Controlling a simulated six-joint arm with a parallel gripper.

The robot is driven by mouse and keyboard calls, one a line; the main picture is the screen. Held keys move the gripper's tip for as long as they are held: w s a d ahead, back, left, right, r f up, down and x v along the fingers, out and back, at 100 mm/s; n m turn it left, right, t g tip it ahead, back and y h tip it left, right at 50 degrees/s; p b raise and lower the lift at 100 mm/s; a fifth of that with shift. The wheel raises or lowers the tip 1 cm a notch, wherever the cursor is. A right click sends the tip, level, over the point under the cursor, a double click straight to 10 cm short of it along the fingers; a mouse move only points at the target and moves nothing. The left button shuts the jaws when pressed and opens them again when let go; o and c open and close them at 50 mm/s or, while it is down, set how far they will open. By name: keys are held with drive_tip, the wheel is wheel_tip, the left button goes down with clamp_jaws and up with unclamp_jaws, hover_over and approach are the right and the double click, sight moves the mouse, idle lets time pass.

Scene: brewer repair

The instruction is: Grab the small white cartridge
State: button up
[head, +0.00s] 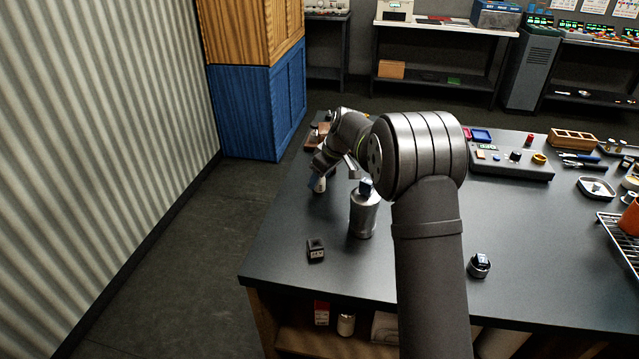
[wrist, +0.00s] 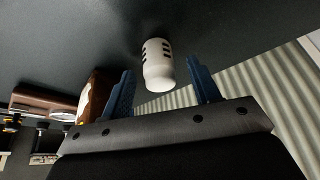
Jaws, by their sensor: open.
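The small white cartridge (wrist: 158,66) stands on the dark table, a pale cylinder with dark slots around its side. In the wrist view it lies between and just beyond the two blue fingers of my gripper (wrist: 163,88). The fingers are open, with a gap on each side of the cartridge.
A silver canister (head: 363,214) with a dark blue top stands close to the right of my gripper. A small black device (head: 316,250) lies nearer the front. A brown wooden object (wrist: 95,92) is left of the fingers in the wrist view. The front left tabletop is mostly clear.

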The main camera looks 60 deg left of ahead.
drive_tip(key=shift+r, duration=0.1)
drive_tip(key=c, duration=1.1)
